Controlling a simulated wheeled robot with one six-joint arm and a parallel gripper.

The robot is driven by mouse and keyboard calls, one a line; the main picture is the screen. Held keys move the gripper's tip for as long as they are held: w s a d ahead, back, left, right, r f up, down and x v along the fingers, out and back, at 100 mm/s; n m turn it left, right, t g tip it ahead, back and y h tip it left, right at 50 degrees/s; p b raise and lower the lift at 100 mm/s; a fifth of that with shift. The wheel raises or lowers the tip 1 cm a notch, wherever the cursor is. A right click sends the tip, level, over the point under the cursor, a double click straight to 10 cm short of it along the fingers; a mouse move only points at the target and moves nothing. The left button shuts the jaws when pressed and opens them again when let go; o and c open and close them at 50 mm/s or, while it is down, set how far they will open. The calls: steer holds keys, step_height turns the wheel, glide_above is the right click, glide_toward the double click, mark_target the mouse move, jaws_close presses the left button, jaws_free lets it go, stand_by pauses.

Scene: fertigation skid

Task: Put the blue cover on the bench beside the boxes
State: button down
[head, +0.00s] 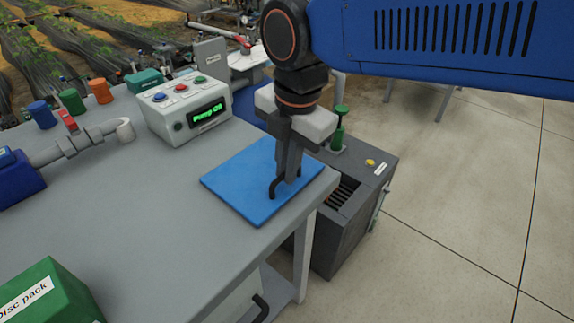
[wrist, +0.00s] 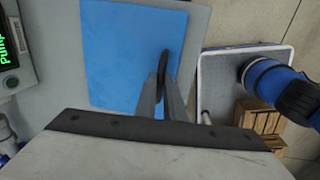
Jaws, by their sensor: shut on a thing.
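The blue cover (head: 238,182) is a flat square panel with a black handle. It lies level at the right corner of the grey bench (head: 150,220), on the top or very slightly above it; I cannot tell which. My gripper (head: 280,182) points down and is shut on the cover's handle, near its right side. In the wrist view the cover (wrist: 115,50) shows beyond my gripper (wrist: 163,88), with the handle between the fingers. A green box (head: 48,295) labelled "Disc pack" stands at the near left of the bench.
A control box (head: 180,107) with a green display stands behind the cover. Blue, green and orange caps (head: 72,100) and a grey pipe with a red valve (head: 70,145) are at the back left. A dark grey unit (head: 350,205) stands right of the bench. The bench middle is clear.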

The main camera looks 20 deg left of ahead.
steer(key=c, duration=1.9)
jaws_free()
steer(key=shift+o, duration=0.2)
step_height(320, 180, up, 12)
steer(key=d, duration=0.1)
steer(key=shift+s+d, duration=0.2)
steer(key=w+d+f+m+t, duration=0.1)
steer(key=w+d+f+m, duration=0.15)
steer(key=d+m, duration=0.4)
steer(key=w+d+f+m, duration=0.2)
steer(key=w+d+m, duration=0.2)
steer(key=d, duration=0.6)
steer(key=w+d+f+m+t, duration=0.1)
steer(key=w+d+f+m, duration=0.15)
steer(key=d+m, duration=0.45)
steer(key=s+d+f+m, duration=0.2)
steer(key=d+f+m, duration=0.2)
steer(key=d, duration=0.3)
steer(key=s+d+f+m+t+h, duration=0.1)
steer(key=s+d+f+m, duration=0.2)
steer(key=d+f+m, duration=0.2)
steer(key=s+d+f+m+t, duration=0.1)
steer(key=d+f+m, duration=0.3)
steer(key=d, duration=0.6)
steer(key=shift+s+d+f+m, duration=0.35)
steer(key=shift+s+m, duration=0.55)
steer(key=shift+m, duration=0.25)
